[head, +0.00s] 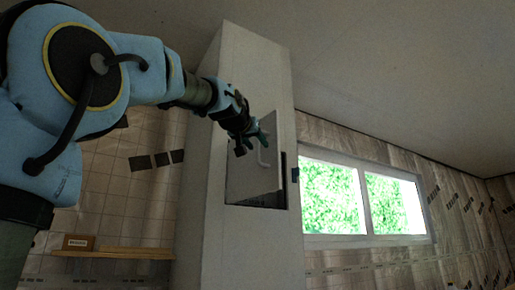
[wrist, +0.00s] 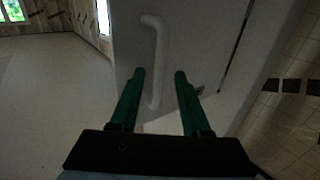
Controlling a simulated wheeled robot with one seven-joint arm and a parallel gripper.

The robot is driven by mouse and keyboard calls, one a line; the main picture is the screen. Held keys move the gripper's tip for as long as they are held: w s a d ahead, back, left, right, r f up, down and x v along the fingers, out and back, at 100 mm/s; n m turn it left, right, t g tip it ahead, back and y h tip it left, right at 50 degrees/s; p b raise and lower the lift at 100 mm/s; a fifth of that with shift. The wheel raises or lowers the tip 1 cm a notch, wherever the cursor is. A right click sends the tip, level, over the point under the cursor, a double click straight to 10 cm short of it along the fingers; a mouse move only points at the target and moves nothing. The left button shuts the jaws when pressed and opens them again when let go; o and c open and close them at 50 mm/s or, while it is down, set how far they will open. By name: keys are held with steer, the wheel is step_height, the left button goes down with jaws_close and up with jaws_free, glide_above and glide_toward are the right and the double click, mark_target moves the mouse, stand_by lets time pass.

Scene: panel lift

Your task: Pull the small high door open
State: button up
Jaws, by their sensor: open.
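The small high door (head: 245,182) is a grey panel in the face of a tall white column. It stands ajar, with a dark gap (head: 283,168) along its right and lower edges. Its pale bar handle (head: 264,157) is on the panel; the handle also shows in the wrist view (wrist: 157,48). My gripper (head: 264,134) is at the upper part of the handle. In the wrist view, its green fingers (wrist: 160,73) are open, with the handle between them in the picture, nearer the left finger. I cannot tell whether either finger touches it.
The white column (head: 214,135) rises close beside my arm. A window (head: 362,200) is in the wall to the right. A wooden shelf (head: 115,254) with a small box (head: 78,242) is at the lower left.

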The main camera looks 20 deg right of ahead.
steer(key=b+v, duration=0.2)
steer(key=v, duration=0.7)
steer(key=shift+b, duration=0.4)
steer(key=w+a+f+n+g+y, duration=0.15)
steer(key=w+f, duration=0.25)
steer(key=f, duration=0.9)
steer(key=w+a+f+n+g+y, duration=0.1)
steer(key=w+a+f+g+y, duration=0.2)
steer(key=f, duration=0.9)
steer(key=w+a+f+n+g+y, duration=0.1)
steer(key=w+a+f+y, duration=0.3)
steer(key=f, duration=0.9)
steer(key=s+a+f+n+g, duration=0.1)
steer(key=s+a+f, duration=0.15)
steer(key=f, duration=0.65)
steer(key=s+a+f+g, duration=0.15)
steer(key=a+f, duration=0.25)
steer(key=f, duration=0.5)
steer(key=s+a+f+n+g+y, duration=0.1)
steer(key=s+a+f+g, duration=0.3)
steer(key=s+a+f, duration=0.4)
steer(key=s+f+y, duration=0.1)
steer(key=s+f, duration=0.5)
steer(key=f, duration=0.2)
steer(key=shift+a+n+g, duration=0.2)
steer(key=shift+n+g, duration=0.15)
steer(key=shift+g, duration=0.05)
